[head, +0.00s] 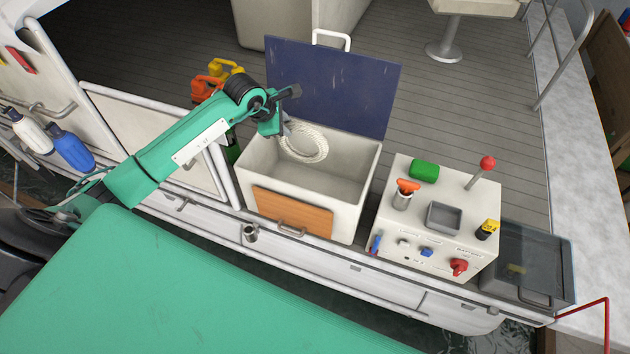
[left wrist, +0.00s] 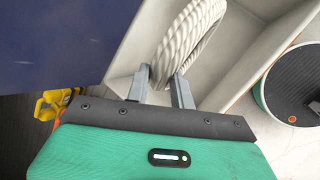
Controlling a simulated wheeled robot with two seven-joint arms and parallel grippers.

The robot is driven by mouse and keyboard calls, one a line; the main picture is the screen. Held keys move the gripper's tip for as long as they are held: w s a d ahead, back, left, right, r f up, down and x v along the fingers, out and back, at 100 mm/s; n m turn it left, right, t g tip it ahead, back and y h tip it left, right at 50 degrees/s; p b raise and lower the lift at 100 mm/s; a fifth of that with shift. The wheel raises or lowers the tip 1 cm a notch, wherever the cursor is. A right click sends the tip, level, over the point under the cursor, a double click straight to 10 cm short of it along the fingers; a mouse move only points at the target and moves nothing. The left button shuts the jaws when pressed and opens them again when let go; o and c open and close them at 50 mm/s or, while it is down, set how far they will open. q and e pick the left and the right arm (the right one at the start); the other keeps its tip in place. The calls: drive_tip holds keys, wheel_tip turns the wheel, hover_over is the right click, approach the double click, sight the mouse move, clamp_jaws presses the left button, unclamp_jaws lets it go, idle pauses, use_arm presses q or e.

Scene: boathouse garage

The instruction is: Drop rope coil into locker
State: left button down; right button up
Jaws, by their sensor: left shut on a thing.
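The white rope coil (head: 305,143) hangs from my left gripper (head: 284,130) over the open locker. In the left wrist view the two fingers (left wrist: 160,88) are shut on the lower end of the rope coil (left wrist: 187,38). The locker (head: 355,190) is a white box with a wooden front panel, and its dark blue lid (head: 335,85) stands raised at the back. Its inside looks empty in the head view. The coil is within the outline of the opening; its exact height above the floor of the locker is hard to tell. My right gripper is not in view.
A white control console (head: 425,220) with a red-knobbed lever (head: 487,163) stands right of the locker. Orange (head: 203,88) and yellow (head: 228,69) jugs stand behind my left arm. A dark clear-lidded bin (head: 530,262) is at the right.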

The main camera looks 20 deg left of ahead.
use_arm(q)
drive_tip(key=f, duration=0.3)
drive_tip(key=f+b, duration=0.1)
drive_tip(key=shift+w+f, duration=0.25)
drive_tip(key=shift+f, duration=0.05)
drive_tip(key=shift+s+r, duration=0.15)
drive_tip(key=shift+s, duration=0.1)
drive_tip(key=c, duration=1.1)
unclamp_jaws()
drive_tip(key=shift+w, duration=0.1)
drive_tip(key=shift+s+a+r+b, duration=0.1)
drive_tip(key=shift+s+r+b, duration=0.2)
drive_tip(key=shift+r+b, duration=0.1)
drive_tip(key=b+v, duration=0.5)
drive_tip(key=v, duration=0.7)
drive_tip(key=shift+s+r, duration=0.15)
drive_tip(key=shift+r, duration=0.15)
